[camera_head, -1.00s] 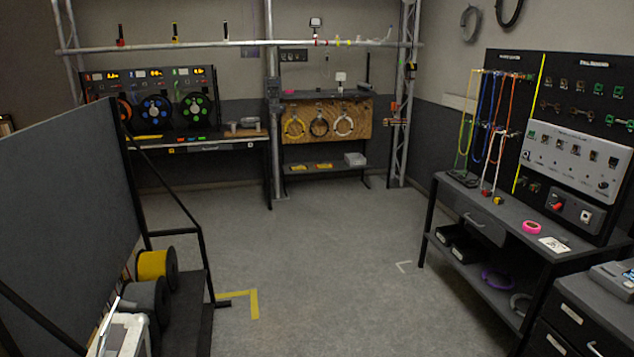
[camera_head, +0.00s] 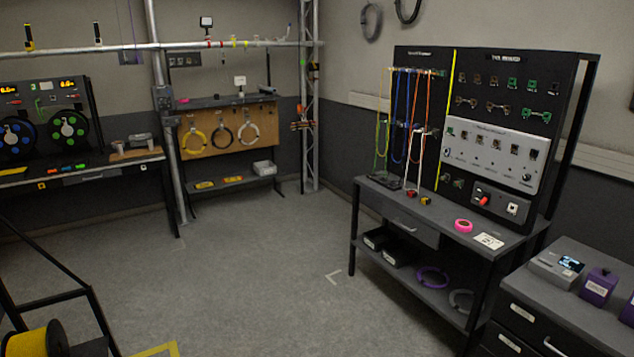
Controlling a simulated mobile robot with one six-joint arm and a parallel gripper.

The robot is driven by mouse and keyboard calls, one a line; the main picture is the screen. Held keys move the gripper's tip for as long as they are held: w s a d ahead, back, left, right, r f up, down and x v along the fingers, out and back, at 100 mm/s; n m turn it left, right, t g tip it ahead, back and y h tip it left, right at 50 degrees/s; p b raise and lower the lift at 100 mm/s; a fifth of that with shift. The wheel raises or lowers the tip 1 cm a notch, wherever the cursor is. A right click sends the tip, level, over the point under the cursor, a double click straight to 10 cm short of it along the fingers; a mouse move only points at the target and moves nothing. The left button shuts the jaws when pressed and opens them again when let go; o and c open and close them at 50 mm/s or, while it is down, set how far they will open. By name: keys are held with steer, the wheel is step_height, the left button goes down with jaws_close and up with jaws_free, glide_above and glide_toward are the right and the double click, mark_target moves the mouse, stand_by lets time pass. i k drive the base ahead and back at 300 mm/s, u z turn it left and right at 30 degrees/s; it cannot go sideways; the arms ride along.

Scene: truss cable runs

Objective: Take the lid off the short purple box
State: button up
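Two purple boxes show at the right edge of the view on a dark drawer cabinet. One purple box (camera_head: 598,287) stands nearer the middle of the cabinet top, with a pale label on its front and a small dark piece on top. A second purple box (camera_head: 627,311) is cut off by the right edge of the picture. I cannot tell for sure which of them is the short one, or where each lid meets its box. My gripper is not in view.
A grey device with a screen (camera_head: 557,268) sits beside the boxes on the drawer cabinet (camera_head: 540,310). A workbench (camera_head: 455,236) with a tool board stands behind it. Open floor (camera_head: 270,280) lies in the middle. A yellow spool (camera_head: 35,341) is at lower left.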

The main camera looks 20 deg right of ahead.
mark_target(604, 275)
steer(key=z, duration=0.75)
steer(key=i, duration=1.05)
steer(key=z, duration=0.55)
